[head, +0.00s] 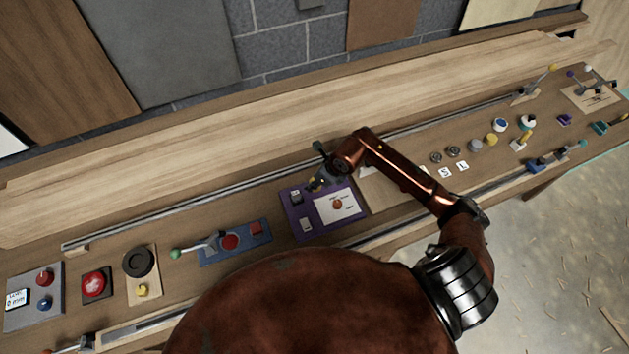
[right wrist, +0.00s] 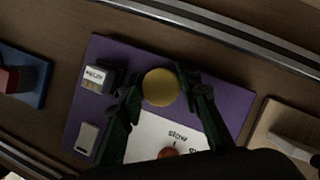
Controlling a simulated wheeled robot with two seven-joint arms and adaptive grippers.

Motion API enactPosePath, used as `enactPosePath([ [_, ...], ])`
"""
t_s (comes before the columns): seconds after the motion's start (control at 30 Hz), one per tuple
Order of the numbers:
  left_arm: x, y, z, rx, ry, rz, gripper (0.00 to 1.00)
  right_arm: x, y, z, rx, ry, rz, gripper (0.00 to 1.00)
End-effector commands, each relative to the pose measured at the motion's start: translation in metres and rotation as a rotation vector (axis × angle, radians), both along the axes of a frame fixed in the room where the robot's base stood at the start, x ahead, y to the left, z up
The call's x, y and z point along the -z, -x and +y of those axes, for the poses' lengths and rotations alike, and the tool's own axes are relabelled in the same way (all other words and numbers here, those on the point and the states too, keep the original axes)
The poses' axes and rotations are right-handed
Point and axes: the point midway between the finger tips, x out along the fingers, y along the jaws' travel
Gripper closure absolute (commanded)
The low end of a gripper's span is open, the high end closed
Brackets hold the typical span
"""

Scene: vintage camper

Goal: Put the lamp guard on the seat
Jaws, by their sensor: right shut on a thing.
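My right gripper (head: 319,181) is over the purple panel (head: 292,222) on the bench. In the right wrist view its dark green fingers (right wrist: 160,100) are closed about a round yellow thing (right wrist: 160,87), with a finger on each side. The yellow thing is over the upper part of the purple panel (right wrist: 235,99), beside the white card marked "slow" (right wrist: 152,133). I cannot tell whether it touches the panel. No thing is plainly recognisable as a lamp guard or a seat. My left gripper is not in view.
A blue panel with a green-tipped lever (head: 235,243) lies left of the purple panel. Farther left are a black ring (head: 138,262) and a red button (head: 96,283). White letter tiles (head: 446,172) and several knobs lie right. A metal rail (head: 200,211) runs along the back.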

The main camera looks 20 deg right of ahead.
Motion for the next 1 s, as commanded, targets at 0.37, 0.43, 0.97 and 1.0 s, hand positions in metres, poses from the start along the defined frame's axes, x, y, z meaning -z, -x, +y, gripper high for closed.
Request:
enactPosePath([
  [0.37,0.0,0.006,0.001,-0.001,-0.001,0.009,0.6,0.006,0.0,0.0,-0.001,0.002,0.0,0.66],
  [0.43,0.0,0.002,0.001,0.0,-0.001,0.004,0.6,0.006,0.0,0.0,-0.001,0.002,0.0,0.61],
  [0.97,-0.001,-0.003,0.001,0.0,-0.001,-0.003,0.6,0.0,0.001,-0.002,-0.001,0.002,-0.002,0.51],
  [1.0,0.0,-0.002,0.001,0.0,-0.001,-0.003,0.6,-0.004,0.002,-0.003,-0.001,0.003,-0.003,0.51],
])
